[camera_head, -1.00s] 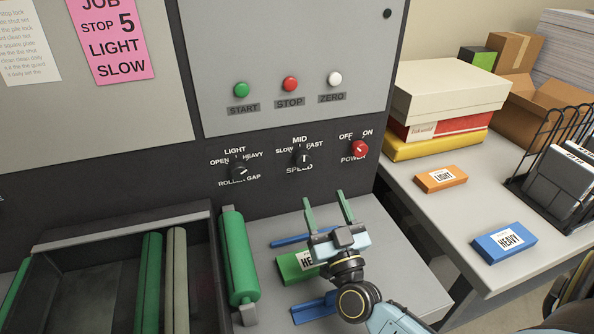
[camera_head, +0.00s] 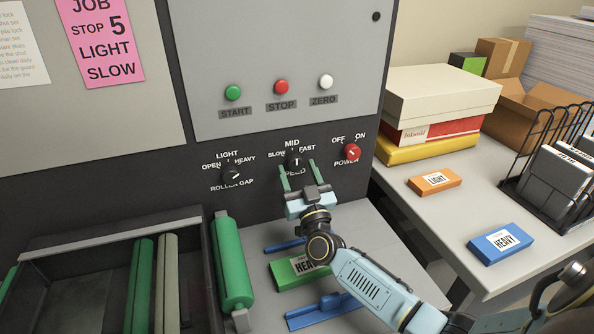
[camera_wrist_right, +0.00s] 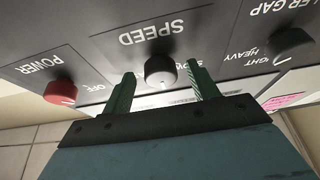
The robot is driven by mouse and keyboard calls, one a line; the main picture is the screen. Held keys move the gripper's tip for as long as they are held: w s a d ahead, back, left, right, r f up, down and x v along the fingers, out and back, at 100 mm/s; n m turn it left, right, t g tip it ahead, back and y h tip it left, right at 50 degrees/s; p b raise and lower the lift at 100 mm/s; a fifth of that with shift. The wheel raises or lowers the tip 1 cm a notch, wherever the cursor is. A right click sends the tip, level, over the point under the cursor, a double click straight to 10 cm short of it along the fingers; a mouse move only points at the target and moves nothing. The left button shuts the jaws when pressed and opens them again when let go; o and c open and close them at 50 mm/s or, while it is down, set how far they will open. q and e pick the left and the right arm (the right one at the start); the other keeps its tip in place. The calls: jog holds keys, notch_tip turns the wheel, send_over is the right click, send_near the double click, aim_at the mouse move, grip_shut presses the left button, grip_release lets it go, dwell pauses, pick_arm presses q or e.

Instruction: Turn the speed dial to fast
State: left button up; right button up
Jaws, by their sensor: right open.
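The black speed dial (camera_head: 296,160) is on the machine's dark panel, under the label MID, with SLOW at its left and FAST at its right. Its white mark points up, toward MID. My right gripper (camera_head: 297,167) is open just in front of the panel, its green fingers reaching toward the dial and partly covering the SPEED label. In the right wrist view the dial (camera_wrist_right: 160,72) lies between the two spread fingertips (camera_wrist_right: 161,75), with a gap on each side. My left gripper is not in view.
The black roller gap dial (camera_head: 232,175) is to the left and the red power knob (camera_head: 352,152) to the right. Start, stop and zero buttons (camera_head: 281,87) are above.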

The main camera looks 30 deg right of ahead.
jog(key=shift+w+d+r, duration=0.1)
jog(key=shift+w+r, duration=0.1)
jog(key=shift+w, duration=0.3)
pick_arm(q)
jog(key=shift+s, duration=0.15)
pick_arm(e)
jog(key=c, duration=1)
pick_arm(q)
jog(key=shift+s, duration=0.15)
